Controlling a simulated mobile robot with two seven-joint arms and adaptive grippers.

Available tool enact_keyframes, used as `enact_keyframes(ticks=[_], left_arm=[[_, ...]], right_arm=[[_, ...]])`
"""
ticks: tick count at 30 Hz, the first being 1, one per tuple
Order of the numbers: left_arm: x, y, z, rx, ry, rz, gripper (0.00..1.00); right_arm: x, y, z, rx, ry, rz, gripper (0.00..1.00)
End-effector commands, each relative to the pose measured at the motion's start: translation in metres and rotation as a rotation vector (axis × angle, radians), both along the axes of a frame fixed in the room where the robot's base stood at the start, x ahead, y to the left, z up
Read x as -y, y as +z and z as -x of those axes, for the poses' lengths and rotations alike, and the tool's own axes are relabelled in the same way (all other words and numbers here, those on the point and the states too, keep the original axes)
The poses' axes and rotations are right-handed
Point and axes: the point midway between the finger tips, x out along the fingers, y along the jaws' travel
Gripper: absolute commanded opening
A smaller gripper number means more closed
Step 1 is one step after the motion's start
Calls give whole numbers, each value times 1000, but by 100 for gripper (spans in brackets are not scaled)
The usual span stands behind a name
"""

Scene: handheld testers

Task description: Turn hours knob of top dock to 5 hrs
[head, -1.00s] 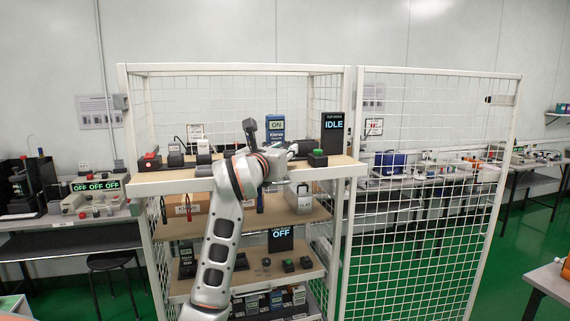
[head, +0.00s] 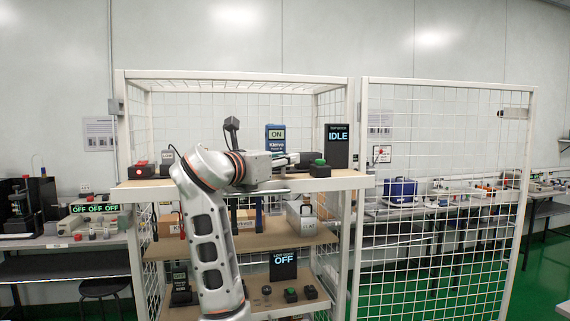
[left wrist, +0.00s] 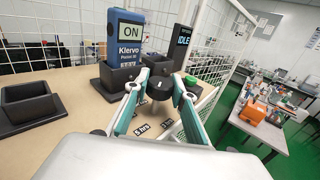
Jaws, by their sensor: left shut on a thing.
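The hours knob (left wrist: 160,90) is dark and round, with a small white mark on top, in the left wrist view. My left gripper (left wrist: 157,82) has its two teal-padded fingers on either side of the knob, shut on it. Small hour labels (left wrist: 142,130) lie on the shelf just in front of the knob; their digits are hard to read. In the head view my left gripper (head: 296,159) reaches right over the top shelf and hides the knob. The top dock display (head: 337,136) reads IDLE; it also shows in the left wrist view (left wrist: 182,42). My right gripper is not in view.
A blue Klervo tester (head: 275,138) reading ON stands in a cradle behind the gripper. A green button on a black box (head: 320,168) sits right of the fingers. An empty black cradle (left wrist: 28,104) is at left. White mesh (head: 440,190) bounds the right side.

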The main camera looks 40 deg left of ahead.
Motion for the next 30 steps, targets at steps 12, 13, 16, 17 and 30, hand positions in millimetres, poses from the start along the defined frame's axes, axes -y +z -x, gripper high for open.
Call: enact_keyframes(ticks=[12, 13, 16, 17, 30], left_arm=[[0, 0, 0, -1, -1, 1, 38], [0, 0, 0, -1, -1, 1, 42], [0, 0, 0, -1, -1, 1, 42], [0, 0, 0, -1, -1, 1, 42], [-1, 0, 26, 1, 3, -1, 42]], right_arm=[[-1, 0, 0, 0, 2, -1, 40], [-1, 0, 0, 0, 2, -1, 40], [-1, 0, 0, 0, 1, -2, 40], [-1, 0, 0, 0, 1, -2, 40], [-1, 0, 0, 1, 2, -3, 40]])
